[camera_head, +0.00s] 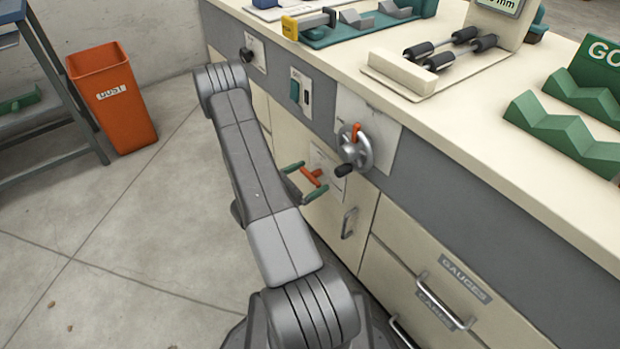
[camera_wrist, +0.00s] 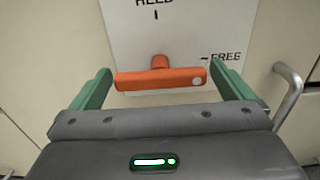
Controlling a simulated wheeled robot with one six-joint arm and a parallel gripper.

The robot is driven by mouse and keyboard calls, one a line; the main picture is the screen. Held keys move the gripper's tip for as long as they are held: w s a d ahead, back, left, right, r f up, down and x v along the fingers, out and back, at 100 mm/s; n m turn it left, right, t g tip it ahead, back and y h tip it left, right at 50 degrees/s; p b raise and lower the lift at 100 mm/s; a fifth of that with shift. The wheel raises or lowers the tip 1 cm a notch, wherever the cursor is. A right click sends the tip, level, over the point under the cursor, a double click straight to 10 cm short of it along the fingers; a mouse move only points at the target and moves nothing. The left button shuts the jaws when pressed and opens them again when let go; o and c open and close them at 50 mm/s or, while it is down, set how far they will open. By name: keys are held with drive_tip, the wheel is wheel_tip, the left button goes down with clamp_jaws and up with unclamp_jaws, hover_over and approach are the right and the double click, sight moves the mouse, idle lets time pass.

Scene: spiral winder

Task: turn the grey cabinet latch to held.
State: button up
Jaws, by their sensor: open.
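The cabinet latch (camera_wrist: 160,79) has an orange bar handle on a white plate (camera_wrist: 185,30). The plate has a partly cut-off word that looks like HELD above a tick at the top, and FREE beside a mark at the right. The bar lies nearly level, its white-dotted end to the right, on the FREE side. In the head view the latch (camera_head: 314,178) is on the cream cabinet front. My gripper (camera_wrist: 161,82) is open, its green fingers to the left and right of the bar with a visible gap at each end. It also shows in the head view (camera_head: 304,181).
A handwheel (camera_head: 354,148) with a dark knob sticks out above and right of the latch. A metal pull handle (camera_head: 348,223) is close below right; it also shows in the wrist view (camera_wrist: 288,95). An orange bin (camera_head: 115,97) stands left.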

drive_tip(key=shift+w+d, duration=0.2)
drive_tip(key=shift+d, duration=0.1)
drive_tip(key=c, duration=0.9)
drive_tip(key=shift+o, duration=0.2)
